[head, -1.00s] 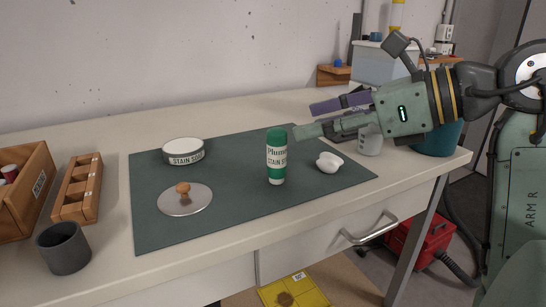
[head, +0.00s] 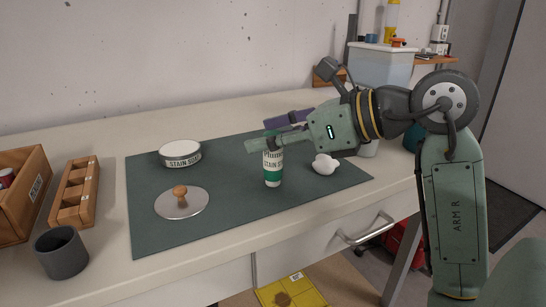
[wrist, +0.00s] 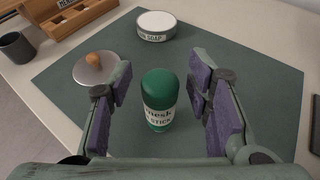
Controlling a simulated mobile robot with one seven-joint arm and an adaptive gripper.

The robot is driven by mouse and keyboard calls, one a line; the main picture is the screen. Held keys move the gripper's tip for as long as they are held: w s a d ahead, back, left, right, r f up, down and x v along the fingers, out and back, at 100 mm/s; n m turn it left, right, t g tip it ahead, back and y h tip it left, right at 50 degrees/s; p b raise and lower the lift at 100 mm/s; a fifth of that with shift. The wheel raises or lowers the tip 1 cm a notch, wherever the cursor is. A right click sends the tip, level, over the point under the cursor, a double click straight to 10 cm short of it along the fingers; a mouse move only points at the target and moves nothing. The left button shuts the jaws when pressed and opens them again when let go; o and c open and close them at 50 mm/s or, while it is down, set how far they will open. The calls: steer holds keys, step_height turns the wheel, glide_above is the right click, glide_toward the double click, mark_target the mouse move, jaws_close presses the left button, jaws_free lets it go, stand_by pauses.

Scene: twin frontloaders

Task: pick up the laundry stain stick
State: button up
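The laundry stain stick (head: 273,168) is a green and white tube standing upright on the dark green mat (head: 226,213). In the wrist view the stain stick (wrist: 158,100) shows its green cap and label between my two fingers. My gripper (wrist: 161,95) is open, with purple pads on both sides of the stick and a visible gap on each side. In the head view my gripper (head: 268,133) reaches in from the right at the height of the cap, and a finger hides part of the cap.
A round stain soap tin (head: 180,153) and a metal lid with a wooden knob (head: 181,202) lie on the mat to the left. A small white object (head: 325,164) sits close right of the stick. A grey cup (head: 62,252) and wooden boxes (head: 75,193) stand further left.

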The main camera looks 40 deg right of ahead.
jaws_close()
stand_by(0.3)
